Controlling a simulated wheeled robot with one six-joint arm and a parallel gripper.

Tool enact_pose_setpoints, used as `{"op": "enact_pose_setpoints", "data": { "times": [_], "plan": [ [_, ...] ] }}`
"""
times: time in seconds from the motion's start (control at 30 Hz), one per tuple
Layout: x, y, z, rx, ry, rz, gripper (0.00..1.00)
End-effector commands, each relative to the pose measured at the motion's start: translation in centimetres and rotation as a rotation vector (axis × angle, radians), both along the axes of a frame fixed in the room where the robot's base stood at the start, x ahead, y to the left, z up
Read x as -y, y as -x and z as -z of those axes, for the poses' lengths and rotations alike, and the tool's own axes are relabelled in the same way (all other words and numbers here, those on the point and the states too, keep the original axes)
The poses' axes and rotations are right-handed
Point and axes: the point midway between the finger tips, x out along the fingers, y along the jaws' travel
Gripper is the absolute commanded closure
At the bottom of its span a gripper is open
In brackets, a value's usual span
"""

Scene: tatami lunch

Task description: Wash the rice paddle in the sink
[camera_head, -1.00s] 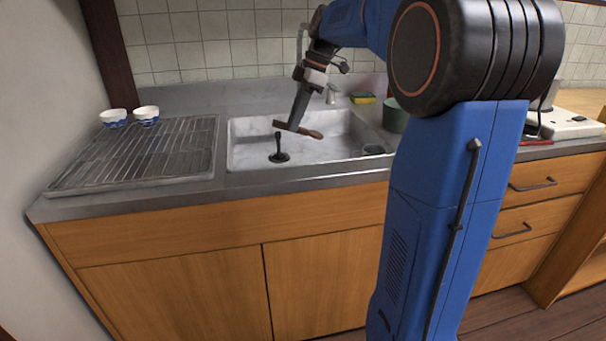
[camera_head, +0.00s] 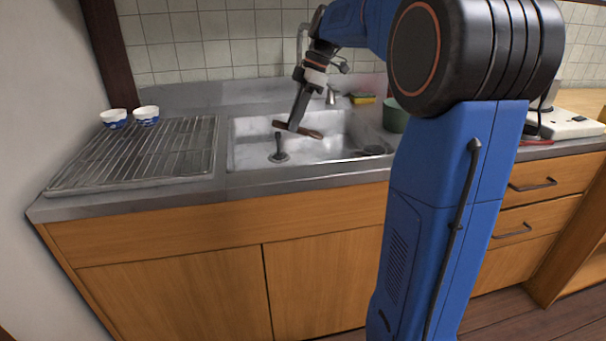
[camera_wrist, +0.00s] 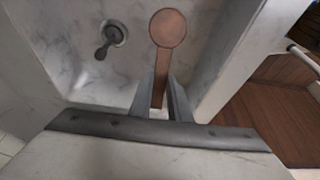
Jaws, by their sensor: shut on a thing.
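The brown wooden rice paddle (camera_head: 313,134) is gripped by my gripper (camera_head: 293,127) over the middle of the sink (camera_head: 240,150). In the wrist view, the paddle's round end (camera_wrist: 168,28) points away from my gripper (camera_wrist: 161,85), and the two fingers close on its narrow part. The paddle looks roughly level in the head view. I cannot tell whether it touches anything in the basin. A dark upright plug or drain piece (camera_head: 279,147) stands in the basin left of the paddle. A faucet (camera_head: 331,95) is behind the sink.
A wire drying rack (camera_head: 140,155) lies left of the sink, with two blue-white cups (camera_head: 114,118) at its back. A yellow-green sponge (camera_head: 362,98) and a green pot (camera_head: 395,116) stand at the right. My arm hides part of the counter.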

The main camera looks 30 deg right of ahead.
Motion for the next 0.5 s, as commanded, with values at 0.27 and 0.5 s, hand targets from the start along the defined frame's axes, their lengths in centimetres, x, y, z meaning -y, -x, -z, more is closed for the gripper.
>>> {"op": "enact_pose_setpoints", "data": {
  "times": [0.27,0.5],
  "plan": [
    [0.0,0.0,0.0,0.000,0.000,0.000,1.00],
    [0.0,-0.1,-1.1,0.002,0.001,0.000,1.00]
  ]
}}
